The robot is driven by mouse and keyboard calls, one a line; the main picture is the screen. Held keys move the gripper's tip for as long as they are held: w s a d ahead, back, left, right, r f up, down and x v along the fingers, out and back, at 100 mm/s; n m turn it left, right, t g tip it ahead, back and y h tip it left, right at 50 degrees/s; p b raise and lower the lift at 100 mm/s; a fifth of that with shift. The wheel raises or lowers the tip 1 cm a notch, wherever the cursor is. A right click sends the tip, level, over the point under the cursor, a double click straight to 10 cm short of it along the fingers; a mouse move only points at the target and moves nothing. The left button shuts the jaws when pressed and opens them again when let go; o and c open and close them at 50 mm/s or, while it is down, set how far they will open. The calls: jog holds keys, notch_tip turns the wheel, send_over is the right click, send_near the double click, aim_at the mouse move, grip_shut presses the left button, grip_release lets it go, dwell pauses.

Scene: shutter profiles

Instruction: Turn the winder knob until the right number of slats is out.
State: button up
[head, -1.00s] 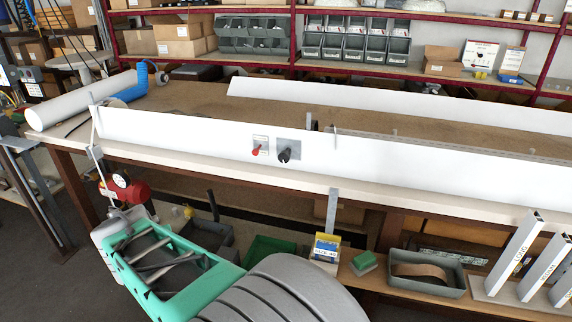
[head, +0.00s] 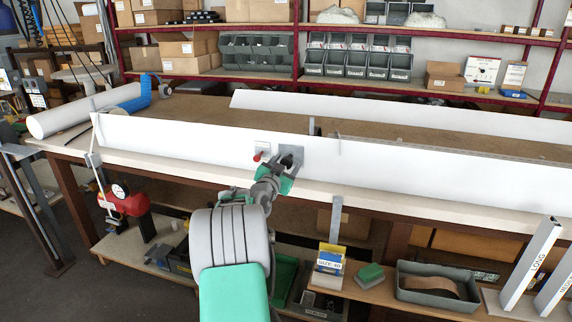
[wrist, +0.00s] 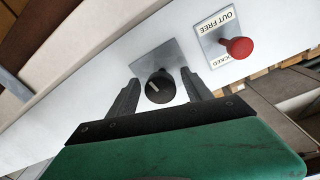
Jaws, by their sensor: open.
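The black winder knob (wrist: 160,87) sits on a grey square plate (wrist: 148,62) on the long white panel; a pale mark shows on its face. My gripper (wrist: 163,88) is open, with one finger on each side of the knob. I cannot tell whether the fingers touch it. In the head view my gripper (head: 287,172) is at the panel front and largely hides the knob. A red-knobbed lever (wrist: 238,47) stands on a white label reading "OUT FREE" and "LOCKED"; it also shows in the head view (head: 257,157). No slats can be clearly made out.
The white panel (head: 420,170) runs along the bench's front edge. A white roll (head: 70,118) and blue hose lie at the back left. A red device with a gauge (head: 125,200) stands on the low shelf. A grey bin (head: 435,290) and upright profiles (head: 530,265) are at the lower right.

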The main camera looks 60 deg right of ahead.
jog(key=shift+c, duration=0.5)
grip_shut()
